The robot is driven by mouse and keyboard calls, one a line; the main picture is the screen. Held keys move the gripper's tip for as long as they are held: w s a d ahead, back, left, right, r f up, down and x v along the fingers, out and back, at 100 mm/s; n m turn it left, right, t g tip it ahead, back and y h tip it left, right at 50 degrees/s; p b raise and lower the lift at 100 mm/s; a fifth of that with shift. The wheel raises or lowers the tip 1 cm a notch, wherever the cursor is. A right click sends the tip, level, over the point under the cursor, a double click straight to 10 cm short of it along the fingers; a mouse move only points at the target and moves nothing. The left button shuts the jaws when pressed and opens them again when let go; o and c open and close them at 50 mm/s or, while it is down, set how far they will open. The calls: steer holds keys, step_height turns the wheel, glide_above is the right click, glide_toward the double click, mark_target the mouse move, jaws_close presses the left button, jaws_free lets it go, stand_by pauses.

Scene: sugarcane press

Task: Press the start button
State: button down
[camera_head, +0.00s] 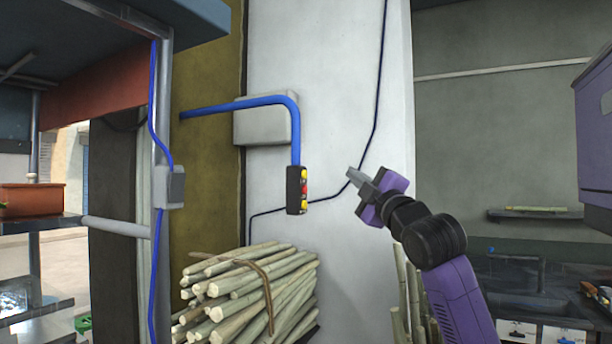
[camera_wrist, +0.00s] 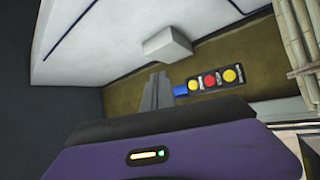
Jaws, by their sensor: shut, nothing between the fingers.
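A black control box (camera_head: 292,206) hangs upright from a blue pipe in the head view. It bears a yellow button at the top (camera_head: 303,174), a red button in the middle (camera_head: 304,189) and a yellow button at the bottom (camera_head: 303,203). Any labels are too small to read, so I cannot tell which one is start. My gripper (camera_head: 352,174) is shut and empty, to the right of the box and apart from it. In the wrist view the box (camera_wrist: 220,82) lies sideways, right of my gripper's fingertips (camera_wrist: 156,76), with all its buttons visible.
A bundle of cut cane (camera_head: 245,290) stands below the box. The blue pipe (camera_head: 245,103) runs left past a grey wall box (camera_head: 262,122). A metal post with a grey switch box (camera_head: 176,186) stands at left. Open air lies between my gripper and the buttons.

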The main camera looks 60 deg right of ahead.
steer(key=w+p, duration=0.1)
steer(key=w, duration=0.7)
steer(key=shift+w+a, duration=0.35)
steer(key=shift+w, duration=0.1)
stand_by(1.8)
steer(key=shift+w, duration=0.3)
steer(key=shift+w+a, duration=0.1)
steer(key=shift+w, duration=0.35)
stand_by(0.9)
steer(key=shift+s, duration=0.85)
steer(key=shift+s+d+b, duration=0.15)
steer(key=shift+s, duration=1.1)
steer(key=shift+s+d+b, duration=0.1)
steer(key=shift+s+b, duration=0.05)
steer(key=shift+s, duration=1.1)
